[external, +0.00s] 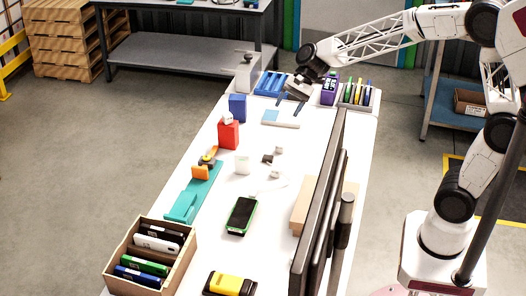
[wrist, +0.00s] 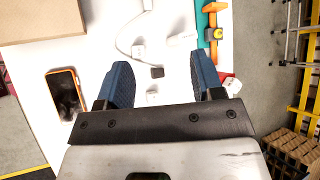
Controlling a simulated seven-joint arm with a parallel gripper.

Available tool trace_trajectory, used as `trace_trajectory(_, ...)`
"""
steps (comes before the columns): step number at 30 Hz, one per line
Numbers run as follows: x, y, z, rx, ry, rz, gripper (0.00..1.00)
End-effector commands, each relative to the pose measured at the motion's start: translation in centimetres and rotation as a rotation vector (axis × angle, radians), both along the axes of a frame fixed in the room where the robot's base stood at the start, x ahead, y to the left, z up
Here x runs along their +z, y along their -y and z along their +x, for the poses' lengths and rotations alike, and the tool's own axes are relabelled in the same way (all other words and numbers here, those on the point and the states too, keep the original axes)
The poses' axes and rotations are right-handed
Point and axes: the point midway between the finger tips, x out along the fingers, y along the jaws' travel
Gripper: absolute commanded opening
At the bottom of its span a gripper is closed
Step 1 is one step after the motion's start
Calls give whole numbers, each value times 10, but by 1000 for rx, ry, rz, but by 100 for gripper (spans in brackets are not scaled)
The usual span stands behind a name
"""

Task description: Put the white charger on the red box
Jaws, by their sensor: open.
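The red box (external: 228,136) stands upright on the left side of the white table, with a small white block (external: 227,118) on top. In the wrist view the red box (wrist: 224,77) is partly hidden behind the right finger. A small white charger-like block (external: 275,173) with a white cable lies mid-table; it also shows in the wrist view (wrist: 138,50). Another white block (external: 279,150) lies beyond it. I cannot tell which white block is the charger. My gripper (external: 291,103) is open and empty above the far part of the table; its blue fingers show in the wrist view (wrist: 160,60).
A large dark panel (external: 318,205) stands at right. A carton (external: 108,270) of cases is at near left.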

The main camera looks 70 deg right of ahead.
Motion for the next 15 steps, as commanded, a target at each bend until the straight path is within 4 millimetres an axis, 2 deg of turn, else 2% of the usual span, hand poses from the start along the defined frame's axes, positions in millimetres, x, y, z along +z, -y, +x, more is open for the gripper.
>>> trace_trajectory(1, 7, -12, -21, 64, 22, -55, 61)
trace_trajectory(6, 19, -38, -90, 292, 95, -250, 61)
trace_trajectory(15, 25, -61, -211, 709, 219, -584, 61)
